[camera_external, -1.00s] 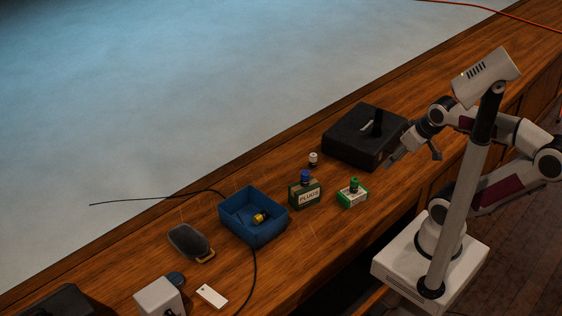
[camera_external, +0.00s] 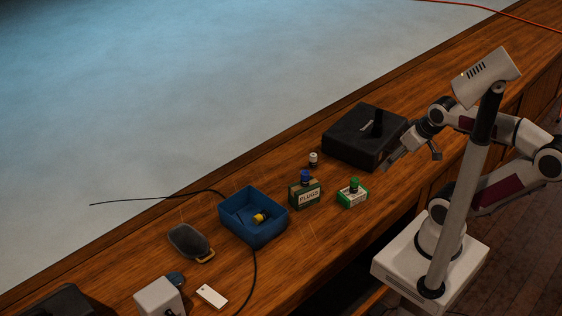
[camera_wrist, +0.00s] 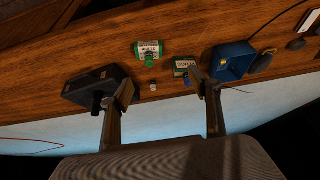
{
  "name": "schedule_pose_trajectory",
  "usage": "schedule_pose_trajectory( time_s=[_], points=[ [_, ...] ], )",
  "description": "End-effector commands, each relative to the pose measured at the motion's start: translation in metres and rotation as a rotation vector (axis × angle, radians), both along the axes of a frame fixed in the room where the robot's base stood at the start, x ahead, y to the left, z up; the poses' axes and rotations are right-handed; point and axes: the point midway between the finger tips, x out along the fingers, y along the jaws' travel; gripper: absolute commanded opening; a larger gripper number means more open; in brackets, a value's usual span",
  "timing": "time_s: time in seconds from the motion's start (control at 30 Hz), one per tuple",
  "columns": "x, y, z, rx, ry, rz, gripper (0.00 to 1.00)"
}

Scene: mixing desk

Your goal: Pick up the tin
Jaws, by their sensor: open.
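No object is plainly marked as a tin. The dark green box lettered PLUGS (camera_external: 305,194) stands on the desk, with a blue-capped piece at its top; it also shows in the wrist view (camera_wrist: 183,66). A green-and-white box (camera_external: 353,197) with a green-capped piece on it lies to its right; it also shows in the wrist view (camera_wrist: 149,50). I cannot tell whether either is the tin. My gripper (camera_external: 412,161) is open and empty, raised near the desk's front edge, right of both boxes. Its two fingers show spread in the wrist view (camera_wrist: 160,80).
A black case (camera_external: 350,145) lies beside my gripper. A small white-capped piece (camera_external: 313,159) stands behind the PLUGS box. A blue bin (camera_external: 269,235) holds a yellow piece. A dark cable, a grey pouch (camera_external: 188,240) and a white card (camera_external: 211,296) lie leftward.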

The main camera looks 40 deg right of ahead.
Motion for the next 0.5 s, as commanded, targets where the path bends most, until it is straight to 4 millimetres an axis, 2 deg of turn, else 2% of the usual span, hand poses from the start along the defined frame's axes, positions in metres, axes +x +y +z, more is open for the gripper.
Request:
schedule_pose_trajectory(
  time_s=[0.27, 0.5],
  points=[
    [0.001, 0.001, 0.0, 0.004, 0.001, 0.0, 0.62],
    [0.012, 0.017, 0.002, 0.066, 0.022, -0.005, 0.62]
  ],
)
